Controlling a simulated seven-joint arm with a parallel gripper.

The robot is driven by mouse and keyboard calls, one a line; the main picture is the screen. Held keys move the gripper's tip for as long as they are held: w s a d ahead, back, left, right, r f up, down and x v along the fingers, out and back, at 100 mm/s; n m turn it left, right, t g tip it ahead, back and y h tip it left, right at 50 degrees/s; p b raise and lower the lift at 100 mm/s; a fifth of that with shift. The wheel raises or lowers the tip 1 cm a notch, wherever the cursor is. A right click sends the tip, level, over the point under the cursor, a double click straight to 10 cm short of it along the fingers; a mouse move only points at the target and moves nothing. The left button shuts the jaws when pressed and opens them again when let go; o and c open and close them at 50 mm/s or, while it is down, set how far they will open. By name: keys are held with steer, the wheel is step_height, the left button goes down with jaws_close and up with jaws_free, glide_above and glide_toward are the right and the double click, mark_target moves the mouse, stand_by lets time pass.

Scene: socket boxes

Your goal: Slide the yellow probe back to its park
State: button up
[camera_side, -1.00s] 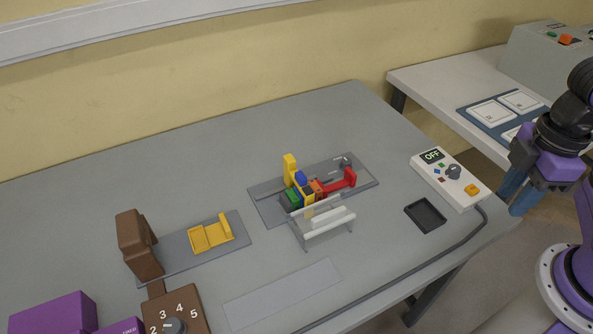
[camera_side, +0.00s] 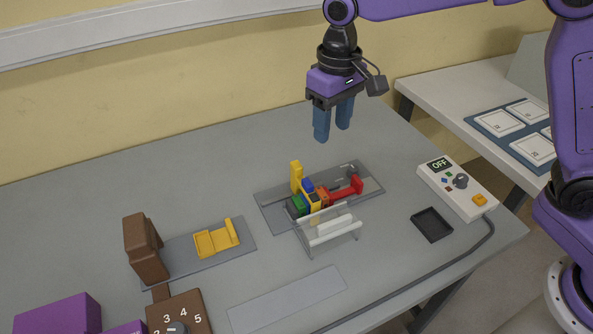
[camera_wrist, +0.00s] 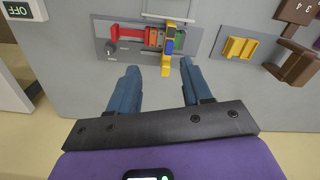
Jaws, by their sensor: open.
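The yellow probe (camera_side: 296,176) stands upright at the back of a cluster of coloured blocks on a grey plate (camera_side: 272,208). In the wrist view the yellow probe (camera_wrist: 166,68) points toward my gripper. A red probe (camera_side: 345,189) lies to the right of the blocks. Green (camera_side: 297,206), blue (camera_side: 308,185) and orange (camera_side: 322,194) blocks sit between them. My gripper (camera_side: 332,132), with blue fingers, is open and empty, above and behind the plate. In the wrist view its fingers (camera_wrist: 155,88) are wide apart. Which slot is the probe's park I cannot tell.
A clear rack with white bars (camera_side: 330,230) stands in front of the blocks. A yellow cradle (camera_side: 215,242) and brown stand (camera_side: 143,250) are at left. A white box reading OFF (camera_side: 455,190), a black tray (camera_side: 431,225) and a cable (camera_side: 440,268) are at right.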

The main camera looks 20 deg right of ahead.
mark_target(296, 164)
steer(key=w+a+f+m, duration=0.2)
steer(key=w+a+m, duration=0.15)
steer(key=w, duration=0.55)
steer(key=f, duration=1.8)
steer(key=shift+w+d, duration=0.25)
steer(key=shift+d, duration=0.15)
steer(key=shift+r, duration=0.1)
jaws_close()
steer(key=shift+a, duration=4.1)
